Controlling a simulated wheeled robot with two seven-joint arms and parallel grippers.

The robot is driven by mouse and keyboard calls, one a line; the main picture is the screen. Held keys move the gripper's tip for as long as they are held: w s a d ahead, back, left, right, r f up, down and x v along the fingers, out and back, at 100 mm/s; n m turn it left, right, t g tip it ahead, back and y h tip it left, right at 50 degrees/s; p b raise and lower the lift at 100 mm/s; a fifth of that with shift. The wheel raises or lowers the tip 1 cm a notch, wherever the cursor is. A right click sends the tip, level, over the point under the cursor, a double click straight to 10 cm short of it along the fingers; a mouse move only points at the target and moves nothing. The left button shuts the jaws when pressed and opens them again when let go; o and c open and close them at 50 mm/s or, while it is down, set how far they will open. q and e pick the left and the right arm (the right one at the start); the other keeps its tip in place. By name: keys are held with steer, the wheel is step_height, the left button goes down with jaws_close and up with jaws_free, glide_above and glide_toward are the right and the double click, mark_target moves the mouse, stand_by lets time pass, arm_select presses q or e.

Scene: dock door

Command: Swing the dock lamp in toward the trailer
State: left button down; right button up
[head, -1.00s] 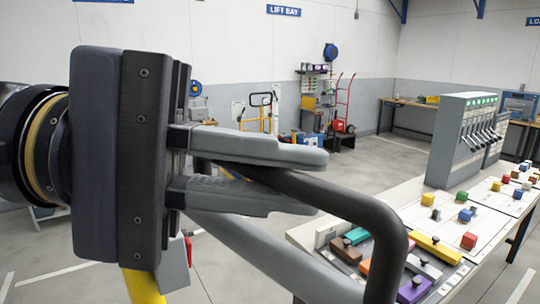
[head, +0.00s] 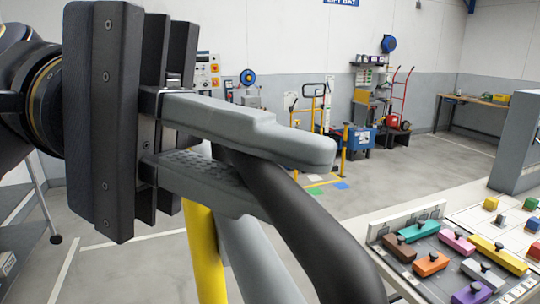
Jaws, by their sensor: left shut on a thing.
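My left gripper (head: 292,178) comes in from the left, large and close. Its two grey fingers are shut on a black tube (head: 315,225), which looks like the handle of the dock lamp. The tube runs from between the fingers down and toward me, out of the bottom edge. Behind it are a grey arm (head: 255,262) and a yellow post (head: 206,250), seemingly parts of the same fixture. The lamp's head and the trailer cannot be made out. My right gripper is not in view.
At lower right a table (head: 372,205) holds a tray of coloured handled blocks (head: 430,263) and boards with small cubes. A grey console (head: 516,150) stands at the right edge. A hand truck (head: 398,98) and a blue box (head: 360,137) stand behind. The floor between is mostly clear.

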arm_select(q)
steer(key=c, duration=1.8)
jaws_free()
steer(key=shift+s+a, duration=0.1)
steer(key=shift+c, duration=0.2)
steer(key=o, duration=0.4)
steer(key=shift+a, duration=0.3)
steer(key=shift+d, duration=0.15)
steer(key=v, duration=0.7)
steer(key=shift+a, duration=0.4)
